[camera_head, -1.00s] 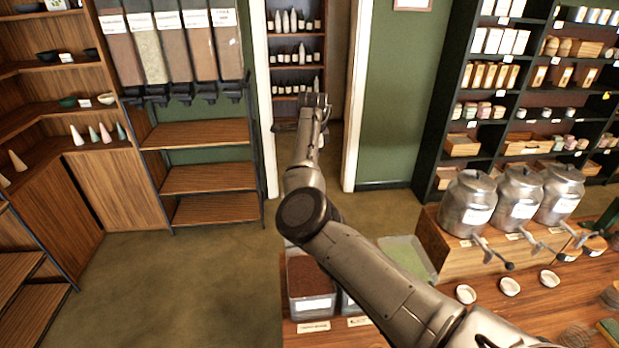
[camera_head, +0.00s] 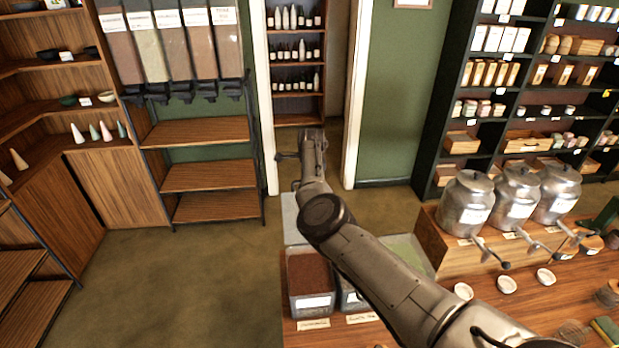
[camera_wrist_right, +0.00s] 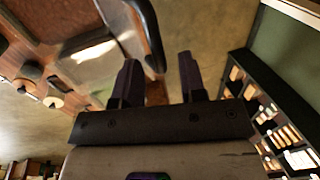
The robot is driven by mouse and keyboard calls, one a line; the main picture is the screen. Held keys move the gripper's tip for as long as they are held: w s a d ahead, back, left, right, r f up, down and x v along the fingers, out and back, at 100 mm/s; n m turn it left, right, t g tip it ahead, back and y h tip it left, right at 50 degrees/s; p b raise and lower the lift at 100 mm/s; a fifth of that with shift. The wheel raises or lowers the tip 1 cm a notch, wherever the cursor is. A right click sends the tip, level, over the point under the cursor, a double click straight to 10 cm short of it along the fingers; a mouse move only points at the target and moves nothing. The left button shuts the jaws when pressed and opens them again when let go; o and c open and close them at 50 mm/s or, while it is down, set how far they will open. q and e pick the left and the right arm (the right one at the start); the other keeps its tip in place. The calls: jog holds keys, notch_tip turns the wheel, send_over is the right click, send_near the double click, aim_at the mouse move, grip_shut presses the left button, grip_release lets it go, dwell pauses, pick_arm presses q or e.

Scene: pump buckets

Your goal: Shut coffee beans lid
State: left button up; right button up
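A clear bin of brown contents (camera_head: 311,277) stands at the front edge of the wooden table; its small label is too blurred to read. Its pale translucent lid (camera_head: 292,220) stands raised at the bin's back. My right arm reaches across from the lower right, and its gripper (camera_head: 298,156) is beyond the lid, above the floor. In the right wrist view the gripper's two dark fingers (camera_wrist_right: 160,82) are apart with nothing between them. A clear panel with a dark rim (camera_wrist_right: 148,35), seemingly the lid, is close beside the left finger; contact cannot be told. My left gripper is out of view.
A second bin (camera_head: 352,298) stands to the right, partly hidden by my arm, with a greenish panel (camera_head: 408,250) behind it. Metal canisters (camera_head: 467,200) stand on a wooden box at right. The floor (camera_head: 170,290) left of the table is clear.

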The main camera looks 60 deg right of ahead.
grip_shut()
jog(key=shift+a+r, duration=0.1)
jog(key=shift+a, duration=0.05)
dwell(0.5)
